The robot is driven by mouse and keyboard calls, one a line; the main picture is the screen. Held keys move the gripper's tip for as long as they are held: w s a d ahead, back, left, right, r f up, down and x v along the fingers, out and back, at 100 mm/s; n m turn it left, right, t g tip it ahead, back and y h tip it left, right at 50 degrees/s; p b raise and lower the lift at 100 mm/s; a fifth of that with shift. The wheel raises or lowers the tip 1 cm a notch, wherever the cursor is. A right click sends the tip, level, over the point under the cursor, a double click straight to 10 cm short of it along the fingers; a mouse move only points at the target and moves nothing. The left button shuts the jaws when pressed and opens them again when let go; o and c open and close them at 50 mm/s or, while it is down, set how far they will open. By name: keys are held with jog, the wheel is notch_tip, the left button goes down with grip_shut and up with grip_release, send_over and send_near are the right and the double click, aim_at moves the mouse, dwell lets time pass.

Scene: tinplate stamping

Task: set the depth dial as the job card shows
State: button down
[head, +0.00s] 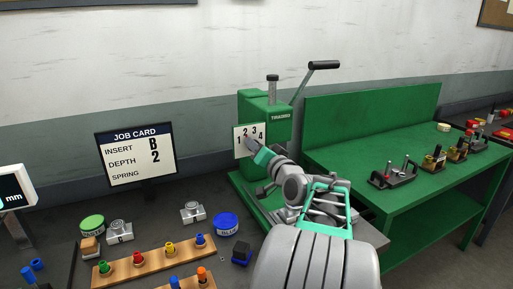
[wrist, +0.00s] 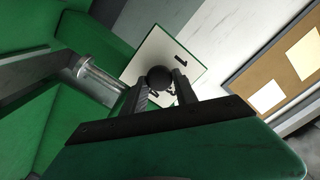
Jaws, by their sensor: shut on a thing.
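The job card (head: 136,158) stands at the left in the head view and reads INSERT B, DEPTH 2, with nothing legible after SPRING. The green press (head: 262,112) carries a white dial plate (head: 238,149) marked 1, 2, 3, 4. My gripper (head: 254,149) is at this plate and covers its lower part. In the wrist view, my gripper (wrist: 161,86) is shut on a round dark dial knob (wrist: 160,76) in front of the plate (wrist: 150,52). A "1" shows on the plate there. I cannot tell which number the dial points to.
The press's lever (head: 322,66) rises at upper right. A green bench (head: 400,190) with several tools in holders stands to the right. Wooden racks (head: 150,262) with coloured inserts, a blue tin (head: 226,223) and a green tin (head: 92,224) lie at lower left.

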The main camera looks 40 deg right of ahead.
jog(key=shift+m, duration=0.5)
jog(key=c, duration=1)
grip_release()
jog(key=b+v, duration=0.1)
jog(key=v, duration=0.6)
jog(key=shift+s+a, duration=0.2)
jog(key=shift+s, duration=0.2)
